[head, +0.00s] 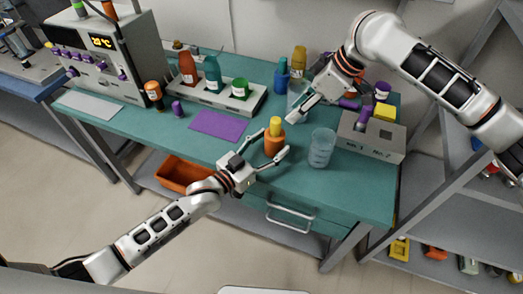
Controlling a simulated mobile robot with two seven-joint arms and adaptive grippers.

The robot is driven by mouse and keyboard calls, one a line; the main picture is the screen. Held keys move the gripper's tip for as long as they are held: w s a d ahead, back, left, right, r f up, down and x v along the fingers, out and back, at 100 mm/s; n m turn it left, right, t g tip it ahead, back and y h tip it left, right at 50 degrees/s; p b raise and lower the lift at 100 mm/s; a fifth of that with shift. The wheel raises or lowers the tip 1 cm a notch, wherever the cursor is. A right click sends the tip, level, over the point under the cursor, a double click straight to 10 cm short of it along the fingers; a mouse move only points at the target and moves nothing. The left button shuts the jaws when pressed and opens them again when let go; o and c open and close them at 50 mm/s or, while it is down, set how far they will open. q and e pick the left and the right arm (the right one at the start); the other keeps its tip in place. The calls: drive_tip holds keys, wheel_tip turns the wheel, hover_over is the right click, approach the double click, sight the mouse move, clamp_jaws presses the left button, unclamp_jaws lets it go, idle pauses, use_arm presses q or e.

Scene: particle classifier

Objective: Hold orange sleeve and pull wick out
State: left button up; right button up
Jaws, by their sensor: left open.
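An orange sleeve (274,147) stands upright on the teal table, with a yellow wick (275,127) sticking out of its top. My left gripper (268,146) is open, with one finger on each side of the orange sleeve; I cannot tell whether either finger touches it. My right gripper (298,110) is above and to the right of the wick, apart from it. Its fingers point down and left, and their gap is too unclear to tell open from shut.
A clear beaker (321,147) stands close to the right of the sleeve. A grey block (371,145) with several coloured parts is farther right. A rack of bottles (214,98) stands behind left, and a purple mat (217,126) lies left. An orange bin (184,173) is below.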

use_arm(q)
drive_tip(key=shift+x, duration=1)
clamp_jaws()
